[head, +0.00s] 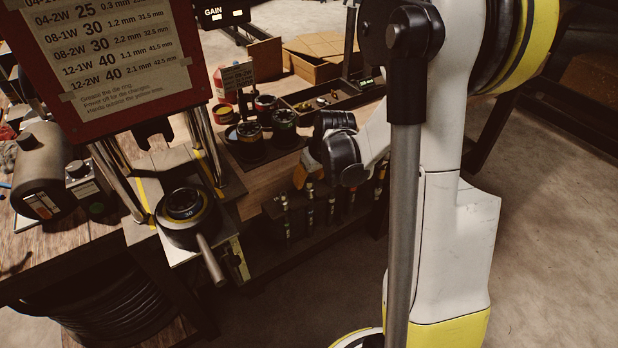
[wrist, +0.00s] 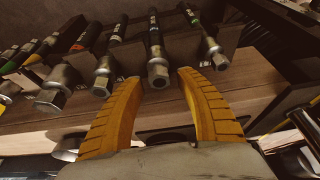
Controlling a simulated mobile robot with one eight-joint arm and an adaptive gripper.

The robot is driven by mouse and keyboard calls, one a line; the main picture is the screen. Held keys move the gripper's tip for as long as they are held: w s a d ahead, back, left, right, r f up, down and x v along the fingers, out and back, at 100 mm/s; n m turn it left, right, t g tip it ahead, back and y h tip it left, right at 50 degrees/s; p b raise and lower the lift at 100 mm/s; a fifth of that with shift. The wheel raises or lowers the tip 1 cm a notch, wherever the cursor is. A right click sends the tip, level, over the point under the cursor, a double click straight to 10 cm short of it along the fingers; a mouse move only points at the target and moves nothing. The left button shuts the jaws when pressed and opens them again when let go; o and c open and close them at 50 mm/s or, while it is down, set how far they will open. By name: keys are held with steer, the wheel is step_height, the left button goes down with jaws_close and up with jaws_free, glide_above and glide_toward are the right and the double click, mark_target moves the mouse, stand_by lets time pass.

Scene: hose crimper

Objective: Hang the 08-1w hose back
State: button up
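Several short hoses with metal hex fittings hang in a row on a dark rack (head: 270,207) along the bench's front edge. In the wrist view, one hose (wrist: 155,42) with a pale band has its hex fitting between and just beyond my fingertips. Other hoses (wrist: 117,40) hang to the left and one (wrist: 209,38) to the right. The labels are too small to read, so I cannot tell which is the 08-1w hose. My gripper (wrist: 158,79) has its two orange fingers spread apart, with nothing seen clamped. In the head view my gripper (head: 308,170) is at the rack, partly hidden by its wrist.
A crimper (head: 184,208) with a die marked 30 and a handle stands left of the rack. A red-framed chart (head: 110,60) lists hose settings. Die cups (head: 250,132), a parts tray (head: 330,97) and a cardboard box (head: 315,68) sit behind. Floor to the right is open.

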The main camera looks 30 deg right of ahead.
steer(key=v, duration=1.2)
steer(key=s+a+r+t, duration=0.1)
steer(key=s+a+r, duration=0.2)
steer(key=s+a, duration=0.3)
steer(key=s+a+r+t, duration=0.1)
steer(key=s+a+r, duration=0.1)
steer(key=s+a, duration=0.5)
steer(key=a, duration=0.2)
steer(key=shift+s+a+r, duration=0.15)
steer(key=shift+a+r, duration=0.2)
steer(key=shift+r, duration=0.05)
